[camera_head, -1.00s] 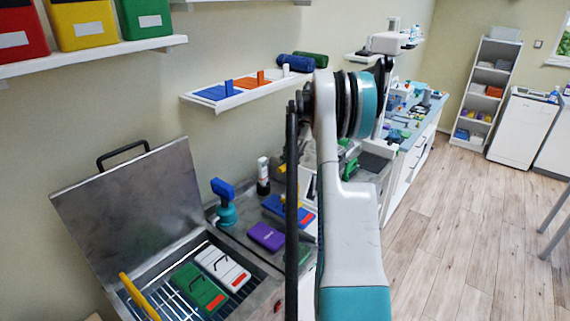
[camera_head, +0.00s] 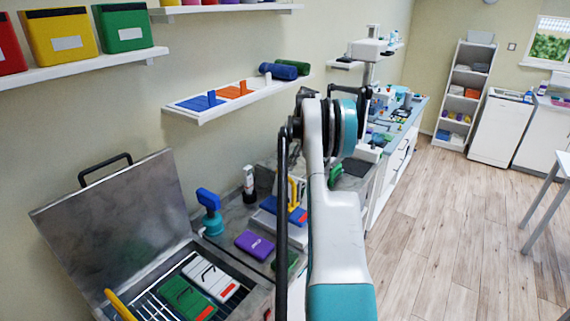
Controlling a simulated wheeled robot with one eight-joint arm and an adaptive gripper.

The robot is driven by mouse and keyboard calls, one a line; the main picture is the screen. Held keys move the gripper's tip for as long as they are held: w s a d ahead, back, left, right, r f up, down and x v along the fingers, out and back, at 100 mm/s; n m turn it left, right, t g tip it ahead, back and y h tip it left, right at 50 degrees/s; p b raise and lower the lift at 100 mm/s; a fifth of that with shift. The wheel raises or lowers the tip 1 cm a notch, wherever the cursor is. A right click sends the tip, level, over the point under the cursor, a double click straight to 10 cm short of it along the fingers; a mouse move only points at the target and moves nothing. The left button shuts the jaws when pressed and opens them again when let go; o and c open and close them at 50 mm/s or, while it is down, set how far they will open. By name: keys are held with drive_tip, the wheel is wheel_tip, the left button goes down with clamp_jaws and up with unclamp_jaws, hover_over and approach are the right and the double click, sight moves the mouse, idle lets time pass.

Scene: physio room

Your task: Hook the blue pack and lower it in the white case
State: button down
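A blue pack with a red label (camera_head: 297,214) lies on the counter, partly hidden by my arm. An upright yellow piece (camera_head: 293,190) stands at it; I cannot tell whether they touch. A pale, flat-edged thing (camera_head: 263,218) shows beside the blue pack; I cannot tell whether it is the white case. My gripper is not in view; only my arm shows, running up the middle and bending down in front of the counter.
An open metal box (camera_head: 120,225) at left holds a rack, a green pack (camera_head: 188,300) and a white pack (camera_head: 211,276), with a yellow bar (camera_head: 120,306) at its front. A purple pack (camera_head: 255,244) and blue-topped teal holder (camera_head: 211,212) are nearby.

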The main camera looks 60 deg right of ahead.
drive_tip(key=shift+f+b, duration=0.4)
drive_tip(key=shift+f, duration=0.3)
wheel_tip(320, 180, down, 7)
drive_tip(key=b, duration=0.3)
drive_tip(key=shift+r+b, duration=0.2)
drive_tip(key=shift+b, duration=0.2)
idle(4.2)
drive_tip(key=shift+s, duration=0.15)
idle(0.5)
